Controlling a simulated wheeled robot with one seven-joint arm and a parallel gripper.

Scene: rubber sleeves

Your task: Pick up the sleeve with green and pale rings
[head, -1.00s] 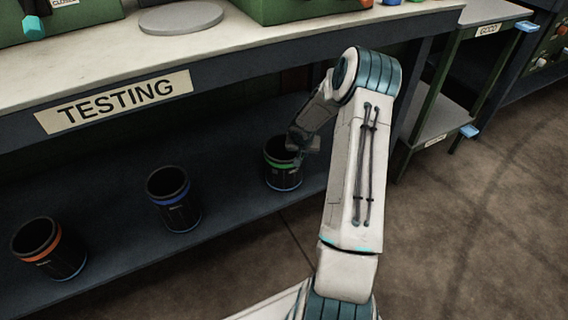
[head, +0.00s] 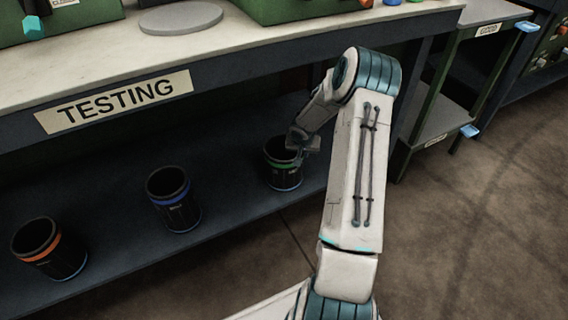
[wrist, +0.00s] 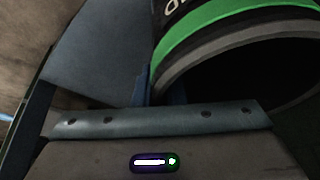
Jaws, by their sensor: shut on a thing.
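The sleeve with green and pale rings (head: 283,172) is a black, open-topped cylinder with a green band and a pale blue ring at its base. It stands upright on the lower shelf (head: 120,235) under the bench, at the right end of a row. My gripper (head: 297,142) is at its upper rim, shut on its wall. In the wrist view the sleeve's green band (wrist: 235,22) and dark open mouth fill the upper right. The fingertips are mostly hidden in both views.
A sleeve with a blue band (head: 172,205) and one with an orange band (head: 55,252) stand to the left on the same shelf. The bench top (head: 240,40) overhangs the shelf. A bench leg (head: 402,110) is close on the right.

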